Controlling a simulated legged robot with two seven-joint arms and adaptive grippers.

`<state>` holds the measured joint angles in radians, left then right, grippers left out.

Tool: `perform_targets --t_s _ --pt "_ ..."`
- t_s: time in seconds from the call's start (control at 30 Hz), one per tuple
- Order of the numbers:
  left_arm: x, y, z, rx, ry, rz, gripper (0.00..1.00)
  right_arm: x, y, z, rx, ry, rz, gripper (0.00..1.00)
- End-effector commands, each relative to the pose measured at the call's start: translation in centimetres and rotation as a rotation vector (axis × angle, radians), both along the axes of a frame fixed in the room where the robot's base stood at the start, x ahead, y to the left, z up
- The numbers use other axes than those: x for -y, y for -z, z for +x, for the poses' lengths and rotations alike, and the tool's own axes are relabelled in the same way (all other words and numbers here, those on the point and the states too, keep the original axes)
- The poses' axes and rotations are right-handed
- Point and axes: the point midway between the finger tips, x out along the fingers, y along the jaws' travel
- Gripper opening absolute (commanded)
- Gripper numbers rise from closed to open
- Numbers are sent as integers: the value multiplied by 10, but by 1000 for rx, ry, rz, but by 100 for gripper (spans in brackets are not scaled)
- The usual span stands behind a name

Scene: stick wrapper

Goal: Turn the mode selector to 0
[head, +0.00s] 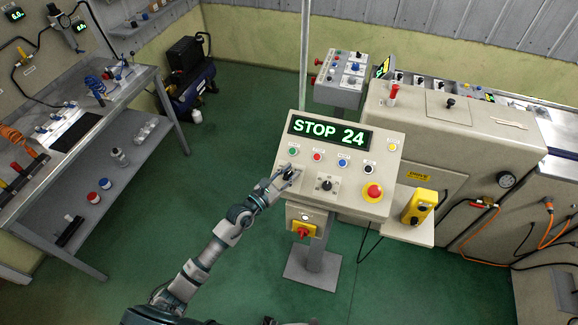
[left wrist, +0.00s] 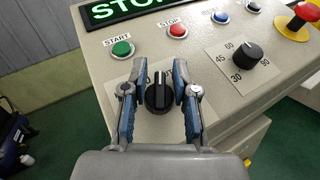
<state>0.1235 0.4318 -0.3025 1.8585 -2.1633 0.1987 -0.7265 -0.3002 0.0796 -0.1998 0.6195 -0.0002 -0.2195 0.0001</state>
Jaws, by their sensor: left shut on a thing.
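The control panel (head: 345,195) is a beige sloped box on a post, with a green-lit display (head: 330,132) reading STOP 24. The mode selector (left wrist: 158,95) is a black ridged knob at the panel's lower left, below the green START button (left wrist: 122,48). Its ridge runs nearly straight up the picture in the left wrist view. My left gripper (left wrist: 157,88) has one finger on each side of this knob and is shut on it. In the head view my left gripper (head: 286,174) covers most of the knob. The knob's position marks are hidden or unreadable. My right gripper is not in view.
A second black knob (left wrist: 246,55) marked 30, 45 and 60 sits to the right. Red STOP (left wrist: 177,31) and blue (left wrist: 220,17) buttons lie above. A red emergency button (head: 373,191) is at the panel's right. A yellow box with a red switch (head: 302,230) hangs below.

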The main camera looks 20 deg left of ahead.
Motion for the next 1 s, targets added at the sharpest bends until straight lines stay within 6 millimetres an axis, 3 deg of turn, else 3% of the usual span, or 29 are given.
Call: perform_targets --t_s 0.03,0.1,0.3,0.6,1.0 --pt "0 -7 0 -7 -30 -20 0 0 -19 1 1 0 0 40" --pt "0 -7 0 -10 -75 -45 0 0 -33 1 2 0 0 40" --pt "-1 -5 0 -11 -219 -121 0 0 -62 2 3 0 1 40" --pt "-2 0 1 -12 -373 -201 0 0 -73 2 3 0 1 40" --pt "-3 2 1 -13 -438 -233 0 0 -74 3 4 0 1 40"
